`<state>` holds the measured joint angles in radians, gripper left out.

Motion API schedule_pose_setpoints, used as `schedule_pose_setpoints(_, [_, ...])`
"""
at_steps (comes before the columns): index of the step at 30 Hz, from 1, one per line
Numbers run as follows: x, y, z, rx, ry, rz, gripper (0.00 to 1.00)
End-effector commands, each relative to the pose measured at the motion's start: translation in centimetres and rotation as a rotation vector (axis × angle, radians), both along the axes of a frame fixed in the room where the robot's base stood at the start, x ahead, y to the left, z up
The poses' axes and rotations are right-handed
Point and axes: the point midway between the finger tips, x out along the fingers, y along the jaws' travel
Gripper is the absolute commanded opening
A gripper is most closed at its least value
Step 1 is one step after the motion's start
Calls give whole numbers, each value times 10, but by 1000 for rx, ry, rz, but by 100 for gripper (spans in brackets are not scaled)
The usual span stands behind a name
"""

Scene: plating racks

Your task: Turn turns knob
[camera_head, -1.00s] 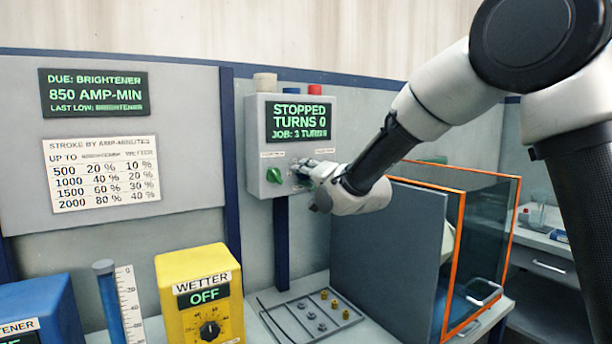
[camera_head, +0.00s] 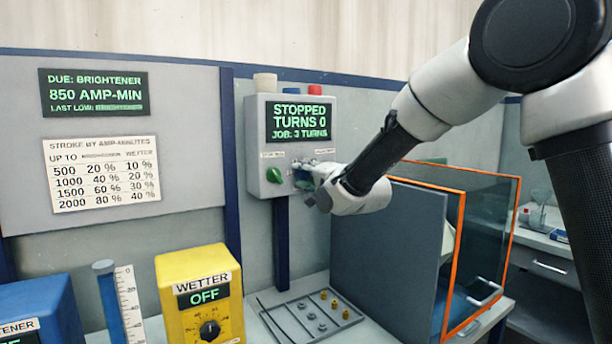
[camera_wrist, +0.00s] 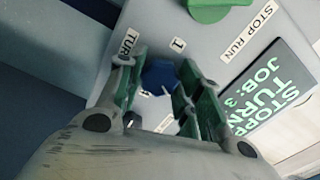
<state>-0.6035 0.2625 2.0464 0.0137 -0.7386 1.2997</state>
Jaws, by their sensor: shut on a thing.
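The turns knob (camera_wrist: 160,76) is blue and sits on the grey control box (camera_head: 256,150), beside a label partly reading "TURN" in the wrist view. My gripper (camera_wrist: 157,68) is shut on this knob, with one finger on each side of it. In the head view my gripper (camera_head: 304,177) is at the box's lower right and hides most of the knob. The box's screen (camera_head: 299,121) reads "STOPPED", "TURNS 0" and "JOB: 3 TURNS". A mark "1" shows beside the knob in the wrist view; the other marks are partly hidden.
A green stop/run knob (camera_head: 274,176) is left of my gripper on the same box. A yellow wetter unit (camera_head: 190,268) reading "OFF" and a tray (camera_head: 285,329) of small knobs stand below. An orange-edged clear enclosure (camera_head: 459,255) is at the right.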

Motion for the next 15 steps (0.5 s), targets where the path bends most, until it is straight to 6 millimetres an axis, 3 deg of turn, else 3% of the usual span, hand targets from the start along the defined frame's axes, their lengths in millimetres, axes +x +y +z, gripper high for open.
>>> schedule_pose_setpoints(1, [0, -1, -2, -2, 3, -1, 12])
schedule_pose_setpoints(2, [0, -1, -2, -2, 3, -1, 41])
schedule_pose_setpoints(5, [0, 0, -1, -2, 2, -1, 57])
schedule_pose_setpoints(15, [-2, -1, 0, -1, 0, 0, 57])
